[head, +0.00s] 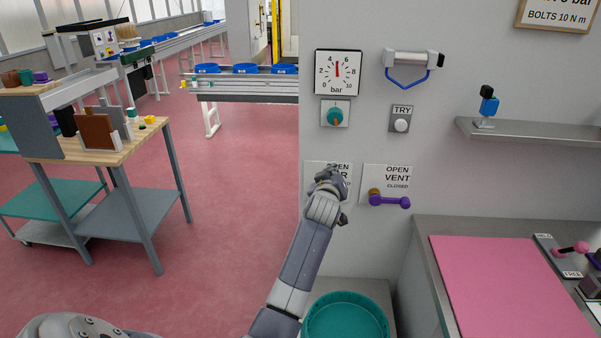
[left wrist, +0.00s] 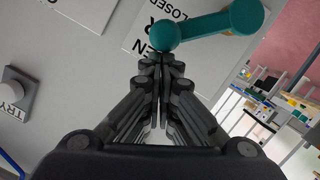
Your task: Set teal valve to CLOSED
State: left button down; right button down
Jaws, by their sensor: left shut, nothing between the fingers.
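The teal valve's lever (left wrist: 212,26) shows in the left wrist view, crossing the top of the picture beside a white plate (left wrist: 148,28) lettered OPEN and CLOSED. One rounded end lies just beyond my fingertips; the other points up and right. In the head view my left gripper (head: 329,181) is in front of that plate (head: 313,168) and hides the lever. My left gripper is shut and empty, its fingertips (left wrist: 161,60) close to the lever's near end; I cannot tell if they touch. My right gripper is in neither view.
A purple lever (head: 391,201) on the VENT plate (head: 399,174) is close on the right. Above are a pressure gauge (head: 337,72), a teal knob (head: 335,117) and a TRY button (head: 401,125). A teal round bin (head: 345,318) stands below.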

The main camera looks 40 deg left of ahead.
pick_arm(q)
jog(key=w+d+f+m+g+y+b, duration=0.1)
jog(key=w+d+f+m+y+b, duration=0.1)
jog(key=d+f+m+b, duration=0.3)
jog(key=shift+w+d+f+m+g+b, duration=0.2)
jog(key=shift+w+f+m+g+b, duration=0.35)
jog(key=shift+m+b, duration=0.6)
jog(key=shift+f, duration=0.15)
